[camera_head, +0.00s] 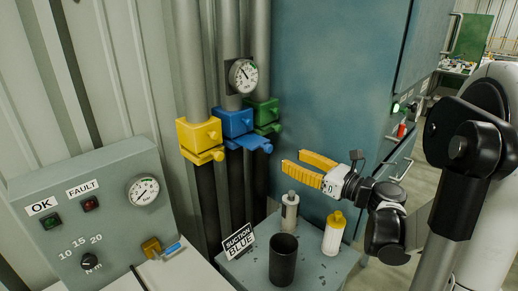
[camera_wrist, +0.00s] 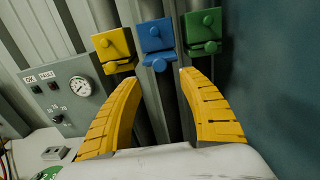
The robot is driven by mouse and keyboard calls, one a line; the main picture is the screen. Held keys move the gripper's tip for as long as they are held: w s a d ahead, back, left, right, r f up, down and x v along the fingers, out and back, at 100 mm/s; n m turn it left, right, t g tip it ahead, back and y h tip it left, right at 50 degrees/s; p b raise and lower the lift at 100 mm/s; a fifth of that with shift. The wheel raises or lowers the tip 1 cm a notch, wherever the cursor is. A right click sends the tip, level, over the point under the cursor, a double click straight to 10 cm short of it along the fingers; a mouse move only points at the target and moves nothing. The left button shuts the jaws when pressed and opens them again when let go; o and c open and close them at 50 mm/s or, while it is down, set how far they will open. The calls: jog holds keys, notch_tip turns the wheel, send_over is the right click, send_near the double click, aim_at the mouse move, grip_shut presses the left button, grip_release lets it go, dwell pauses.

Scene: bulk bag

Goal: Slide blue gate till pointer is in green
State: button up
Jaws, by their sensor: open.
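The blue gate (camera_head: 240,125) sits on the middle pipe, between the yellow gate (camera_head: 199,136) and the green gate (camera_head: 263,113). Its blue tab (camera_head: 254,143) sticks out low at the front. A round gauge (camera_head: 243,75) is just above it; its needle points up-left and the green band is at the upper right. My gripper (camera_head: 301,169) is open and empty, to the right of and below the blue gate, apart from it. In the wrist view the blue gate (camera_wrist: 155,35) and its tab (camera_wrist: 159,63) show ahead, above the gap between the fingers.
A grey panel (camera_head: 95,200) with OK and FAULT lights and its own gauge stands at left. A small table (camera_head: 312,268) below holds a dark cup (camera_head: 283,259), a yellow-capped bottle (camera_head: 334,233), a grey bottle (camera_head: 290,211) and a "SUCTION BLUE" sign (camera_head: 238,242). A teal cabinet (camera_head: 330,80) stands behind.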

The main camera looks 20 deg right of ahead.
aim_at(270, 150)
jog(key=b+x, duration=0.1)
jog(key=x, duration=0.9)
jog(key=shift+b, duration=0.35)
grip_shut()
jog(key=shift+a, duration=0.1)
